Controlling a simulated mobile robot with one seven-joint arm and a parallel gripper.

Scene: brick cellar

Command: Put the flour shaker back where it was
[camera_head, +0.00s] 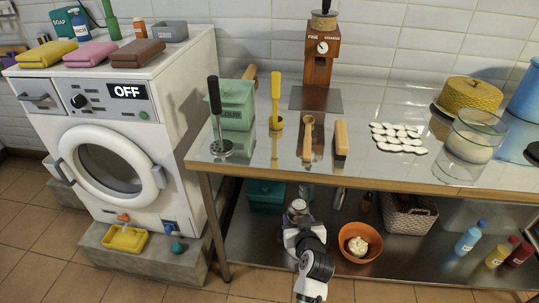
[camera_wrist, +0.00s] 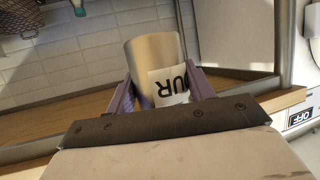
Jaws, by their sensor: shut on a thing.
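The flour shaker (camera_wrist: 150,55) is a metallic cylinder with a pale label reading "OUR", upside down in the wrist view. My gripper (camera_wrist: 160,90) is shut on it, with one purple finger on each side. In the head view my gripper (camera_head: 298,208) is low, in front of the metal table's front edge and the lower shelf. The shaker is small and unclear there. The metal table (camera_head: 270,170) has a wooden front edge. Where the shaker stood before cannot be told from these frames.
An orange bowl (camera_head: 352,254) sits on the lower shelf. A washing machine (camera_head: 115,130) stands left.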

